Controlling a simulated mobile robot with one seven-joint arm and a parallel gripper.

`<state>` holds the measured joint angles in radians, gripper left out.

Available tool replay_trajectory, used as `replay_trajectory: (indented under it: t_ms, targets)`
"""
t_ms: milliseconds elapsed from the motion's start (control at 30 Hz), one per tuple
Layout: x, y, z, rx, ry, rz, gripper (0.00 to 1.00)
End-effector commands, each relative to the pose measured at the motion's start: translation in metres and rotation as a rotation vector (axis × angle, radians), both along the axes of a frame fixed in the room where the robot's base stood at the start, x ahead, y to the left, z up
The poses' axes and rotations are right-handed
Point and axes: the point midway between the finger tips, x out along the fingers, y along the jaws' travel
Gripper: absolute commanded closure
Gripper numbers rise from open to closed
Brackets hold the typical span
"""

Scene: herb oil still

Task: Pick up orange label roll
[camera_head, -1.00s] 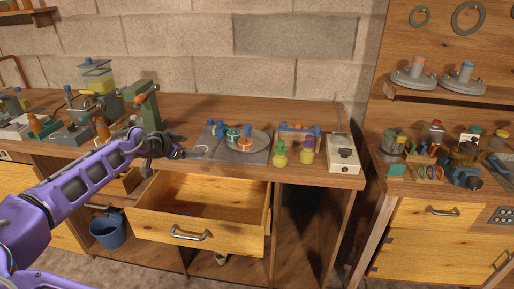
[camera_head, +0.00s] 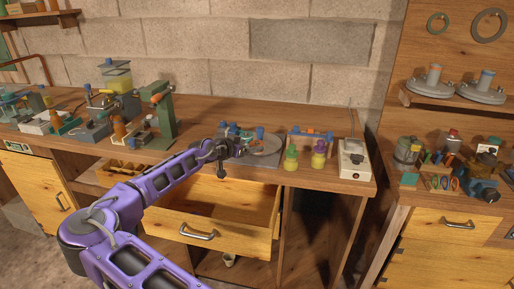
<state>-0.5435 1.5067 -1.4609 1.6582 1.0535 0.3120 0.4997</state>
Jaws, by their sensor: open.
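My gripper (camera_head: 221,168) hangs over the front edge of the workbench, above the open drawer, and is empty. Behind it on the bench is a grey tray (camera_head: 266,158) with small rolls on it. An orange-brown roll (camera_head: 246,137) with blue beside it shows there, partly covered by my gripper. I cannot tell for certain that it is the orange label roll. My gripper appears in front of it and to its left, apart from it.
The open wooden drawer (camera_head: 228,205) juts out below my gripper. Right of the tray stand a green bottle (camera_head: 290,158), a purple-and-yellow bottle (camera_head: 319,154) and a white box (camera_head: 353,160). A green press (camera_head: 163,112) stands at left.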

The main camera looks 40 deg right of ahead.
Motion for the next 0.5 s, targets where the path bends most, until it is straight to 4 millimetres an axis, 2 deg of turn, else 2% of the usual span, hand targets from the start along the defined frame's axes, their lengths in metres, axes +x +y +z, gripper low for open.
replay_trajectory:
  t_ms: [167,367,500]
  targets:
    - [0.005,-0.014,-0.005,0.0,0.001,-0.002,0.18]
    - [0.014,-0.041,-0.015,0.0,0.001,-0.001,0.18]
    - [0.017,-0.048,-0.018,0.0,0.0,0.001,0.18]
